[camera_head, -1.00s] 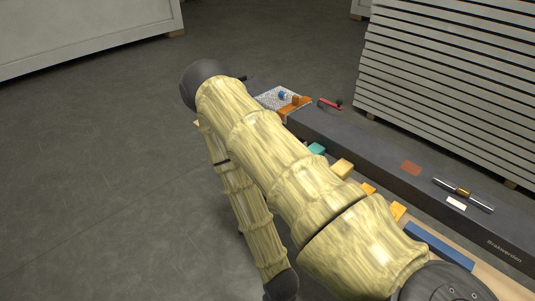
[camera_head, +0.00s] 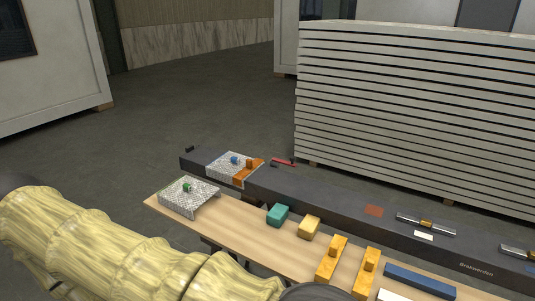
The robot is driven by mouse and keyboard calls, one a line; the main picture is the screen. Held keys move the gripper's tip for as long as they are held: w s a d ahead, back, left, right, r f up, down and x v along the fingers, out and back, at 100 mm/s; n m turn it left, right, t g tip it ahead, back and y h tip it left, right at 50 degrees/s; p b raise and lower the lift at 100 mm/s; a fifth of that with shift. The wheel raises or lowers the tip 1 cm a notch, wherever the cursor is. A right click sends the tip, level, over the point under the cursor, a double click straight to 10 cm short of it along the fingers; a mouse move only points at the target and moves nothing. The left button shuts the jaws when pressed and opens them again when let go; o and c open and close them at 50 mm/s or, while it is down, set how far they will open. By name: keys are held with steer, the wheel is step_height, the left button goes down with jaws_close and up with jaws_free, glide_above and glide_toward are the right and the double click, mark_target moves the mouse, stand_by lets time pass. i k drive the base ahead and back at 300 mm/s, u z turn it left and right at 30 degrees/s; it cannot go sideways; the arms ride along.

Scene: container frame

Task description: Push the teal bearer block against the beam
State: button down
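The teal bearer block (camera_head: 278,214) lies on the wooden bench top, close to the near side of the long dark beam (camera_head: 325,201). I cannot tell for sure whether it touches the beam. A yellow block (camera_head: 309,227) sits just to its right, apart from it. My arm crosses the lower left of the view, and my gripper is not in view.
A patterned plate with a green knob (camera_head: 188,196) lies at the bench's left end. Orange brackets (camera_head: 331,259) and a blue bar (camera_head: 419,280) lie to the right. A patterned sheet (camera_head: 226,165) and an orange piece (camera_head: 248,172) rest on the beam. Stacked panels (camera_head: 412,110) stand behind.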

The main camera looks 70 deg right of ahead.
mark_target(279, 213)
steer(key=z, duration=0.05)
steer(key=i, duration=1.25)
steer(key=z, duration=2.8)
